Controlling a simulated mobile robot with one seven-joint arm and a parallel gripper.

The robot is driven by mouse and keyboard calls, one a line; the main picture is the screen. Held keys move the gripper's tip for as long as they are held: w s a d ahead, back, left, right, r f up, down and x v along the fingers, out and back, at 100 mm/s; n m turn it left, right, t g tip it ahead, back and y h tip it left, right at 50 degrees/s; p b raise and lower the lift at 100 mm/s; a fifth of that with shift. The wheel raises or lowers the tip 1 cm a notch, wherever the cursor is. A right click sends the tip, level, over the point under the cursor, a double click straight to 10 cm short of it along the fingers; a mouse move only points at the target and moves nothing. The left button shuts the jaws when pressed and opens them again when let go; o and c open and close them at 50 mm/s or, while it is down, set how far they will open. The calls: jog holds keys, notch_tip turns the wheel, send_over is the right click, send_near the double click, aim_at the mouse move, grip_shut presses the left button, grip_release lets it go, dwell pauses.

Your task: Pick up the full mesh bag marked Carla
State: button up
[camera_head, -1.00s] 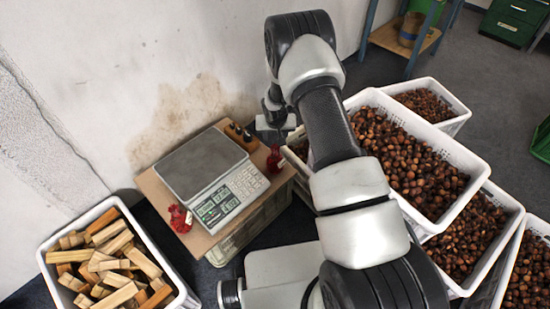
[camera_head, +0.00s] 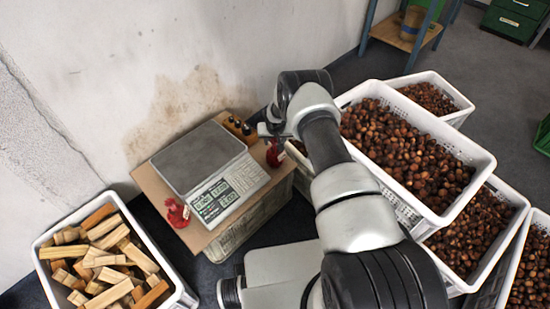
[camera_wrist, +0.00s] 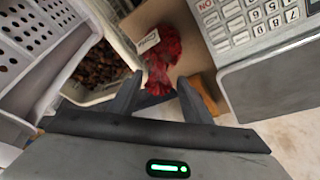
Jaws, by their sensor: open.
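Two red mesh bags are on the wooden board around the scale. One bag (camera_head: 274,154) stands at the scale's right edge, close under my gripper (camera_head: 266,131). The other bag (camera_head: 176,213) is at the scale's front left corner. In the wrist view, a red bag (camera_wrist: 166,48) with a white tag lies just beyond the fingertips of my gripper (camera_wrist: 159,78). The jaws are open, and the bag's near end shows between the fingers.
The scale (camera_head: 198,158) stands directly beside the bag. A wooden block with dark weights (camera_head: 238,128) is behind it. White crates of chestnuts (camera_head: 440,222) crowd the right side. A crate of wood pieces (camera_head: 45,268) is at left. The wall is close behind.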

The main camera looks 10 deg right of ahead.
aim_at(275, 152)
jog(key=x, duration=0.3)
jog(key=shift+b, duration=0.4)
grip_shut()
jog(key=shift+r, duration=0.1)
